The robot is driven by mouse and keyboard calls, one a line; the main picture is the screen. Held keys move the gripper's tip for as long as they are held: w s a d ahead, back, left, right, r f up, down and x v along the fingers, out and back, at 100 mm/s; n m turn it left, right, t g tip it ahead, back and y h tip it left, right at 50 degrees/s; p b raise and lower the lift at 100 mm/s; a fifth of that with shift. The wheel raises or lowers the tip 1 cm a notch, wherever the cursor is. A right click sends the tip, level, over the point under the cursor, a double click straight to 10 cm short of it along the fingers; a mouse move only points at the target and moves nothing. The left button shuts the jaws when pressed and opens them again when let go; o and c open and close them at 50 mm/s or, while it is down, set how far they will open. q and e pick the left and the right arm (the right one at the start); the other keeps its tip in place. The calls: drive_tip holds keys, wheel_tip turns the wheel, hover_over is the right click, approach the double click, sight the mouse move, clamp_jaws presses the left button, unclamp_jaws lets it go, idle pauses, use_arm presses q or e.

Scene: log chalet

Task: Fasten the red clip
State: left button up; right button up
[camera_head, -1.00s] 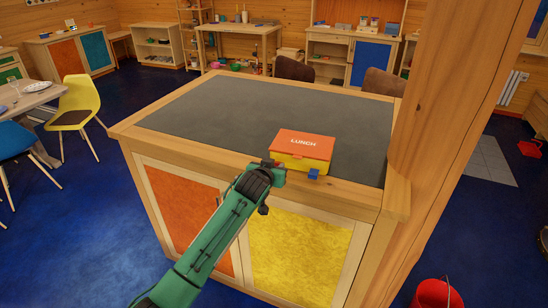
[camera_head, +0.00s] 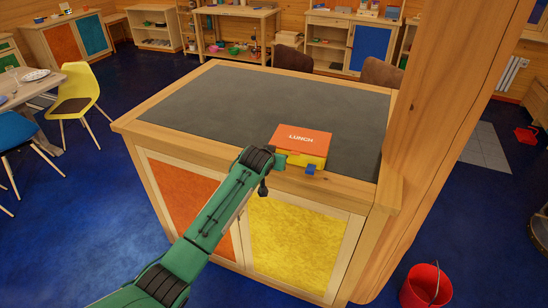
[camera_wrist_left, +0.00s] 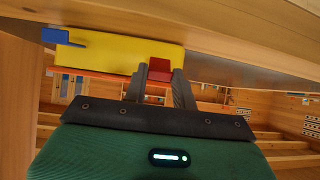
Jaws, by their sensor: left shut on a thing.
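The lunch box (camera_head: 302,139) has an orange lid marked LUNCH and a yellow body. The red clip (camera_wrist_left: 159,69) is between the fingers of my left gripper (camera_wrist_left: 159,82), against the yellow side of the box. In the head view my left gripper (camera_head: 281,161) is at the box's front left corner and hides the red clip. My right gripper is not in view.
The dark counter top (camera_head: 225,100) is clear left of and behind the box. A thick wooden post (camera_head: 440,120) rises at the counter's right. A red bucket (camera_head: 426,287) stands on the floor at lower right. A yellow chair (camera_head: 78,98) is at left.

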use_arm(q)
drive_tip(key=o, duration=1)
drive_tip(key=b+v, duration=0.4)
drive_tip(key=v, duration=0.9)
drive_tip(key=shift+s+r, duration=0.2)
drive_tip(key=shift+s, duration=0.1)
drive_tip(key=shift+a, duration=0.15)
